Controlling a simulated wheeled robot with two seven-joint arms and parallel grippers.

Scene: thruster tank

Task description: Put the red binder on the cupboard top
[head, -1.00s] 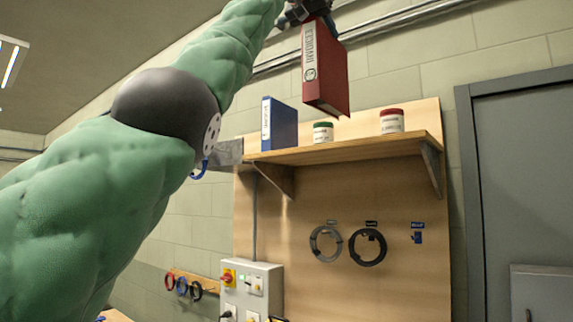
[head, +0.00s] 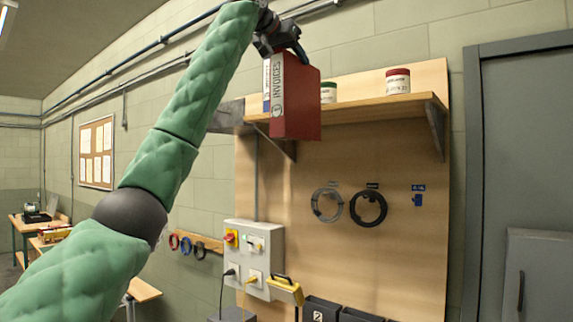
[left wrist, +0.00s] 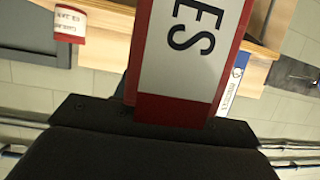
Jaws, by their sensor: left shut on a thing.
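The red binder (head: 298,98) hangs upright from my left gripper (head: 284,45), its white spine label reading "INVOICES". The gripper is shut on the binder's upper end. The binder is in front of the wall shelf (head: 375,108), its lower end below the shelf board's level. It also shows close up in the left wrist view (left wrist: 190,60). No cupboard top that I can identify for certain is in view; a grey cabinet (head: 540,270) stands at the lower right, its top partly showing. My right gripper is not in view.
A control box (head: 255,255), cable coils (head: 368,208) and a grey door (head: 525,140) are along the wall.

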